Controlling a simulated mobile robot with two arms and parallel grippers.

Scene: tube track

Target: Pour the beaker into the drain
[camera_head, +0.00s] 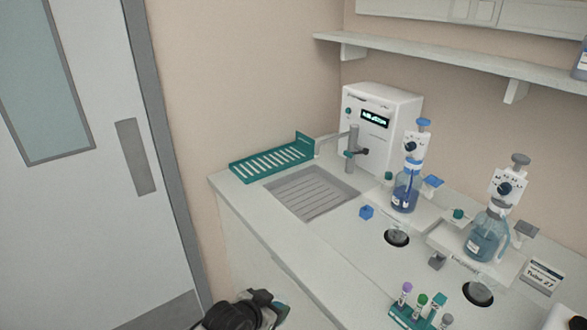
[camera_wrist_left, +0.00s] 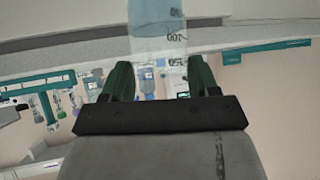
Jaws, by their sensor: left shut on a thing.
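The beaker (camera_wrist_left: 158,38) is clear with dark graduation marks and a pale blue tint toward the top of the left wrist view. Its upper part in that view is cut off by the frame edge. My left gripper (camera_wrist_left: 157,82) is shut on it, with a green finger on each side. In the head view, part of my left gripper and wrist (camera_head: 262,306) shows at the bottom edge, in front of the counter; the beaker cannot be made out there. The drain (camera_head: 312,192) is a grey slatted basin sunk in the counter, up and right of the gripper. My right gripper is not in view.
A green slotted rack (camera_head: 272,160) lies behind the drain, near a grey tap (camera_head: 353,143) and white machine (camera_head: 388,120). Blue-liquid bottles (camera_head: 405,192) (camera_head: 487,235) with dispenser tops stand right. A tube rack (camera_head: 408,315) sits at the front. The door (camera_head: 85,180) is left.

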